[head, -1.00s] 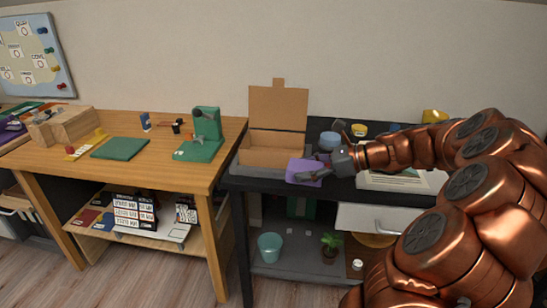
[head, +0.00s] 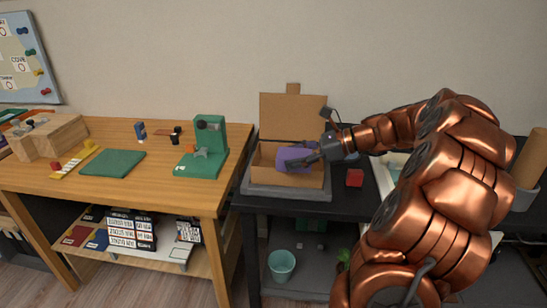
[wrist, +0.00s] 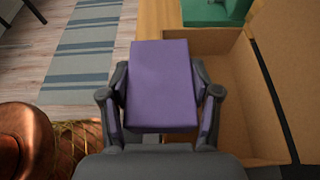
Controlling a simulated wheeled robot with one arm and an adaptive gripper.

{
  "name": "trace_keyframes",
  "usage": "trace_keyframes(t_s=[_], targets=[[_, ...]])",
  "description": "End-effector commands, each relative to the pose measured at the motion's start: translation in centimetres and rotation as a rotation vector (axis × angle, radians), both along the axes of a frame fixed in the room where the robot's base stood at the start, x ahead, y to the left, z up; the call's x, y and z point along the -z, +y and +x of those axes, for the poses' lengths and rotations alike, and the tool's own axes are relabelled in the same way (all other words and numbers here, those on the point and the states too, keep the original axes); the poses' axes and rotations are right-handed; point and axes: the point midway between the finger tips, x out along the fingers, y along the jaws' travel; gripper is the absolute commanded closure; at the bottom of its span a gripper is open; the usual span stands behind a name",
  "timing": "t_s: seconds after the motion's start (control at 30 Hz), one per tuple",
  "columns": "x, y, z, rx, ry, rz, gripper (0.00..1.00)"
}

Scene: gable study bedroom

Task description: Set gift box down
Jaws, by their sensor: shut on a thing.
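The gift box (head: 293,158) is a plain purple box. My gripper (head: 306,153) is shut on it and holds it in front of the open cardboard box (head: 294,117), over or just inside its opening; the exact height is hard to tell. In the wrist view the purple gift box (wrist: 161,85) sits between the two dark fingers of my gripper (wrist: 161,108). The open cardboard box (wrist: 225,105) lies to its right and beneath in that view. The gift box's underside is hidden.
The cardboard box stands on a grey tray (head: 285,193) on the black desk. A small red block (head: 354,178) lies to its right. A wooden table (head: 197,198) on the left carries a green stand (head: 207,145) and a green mat (head: 113,163). A teal bucket (head: 281,265) is below.

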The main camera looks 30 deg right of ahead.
Motion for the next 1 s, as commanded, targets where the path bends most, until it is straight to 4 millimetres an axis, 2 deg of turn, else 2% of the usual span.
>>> trace_keyframes(t_s=[0.2,0.4,0.7,0.9,1.0], targets=[[0.7,0.3,4.8,-0.005,0.002,0.000,0.78],[0.9,0.4,8.0,-0.002,0.002,0.001,0.78],[1.0,0.6,10.0,-0.005,0.001,0.001,0.78],[4.0,0.5,9.7,-0.003,0.002,0.003,0.78],[4.5,0.5,9.8,-0.003,0.001,0.001,0.78]])
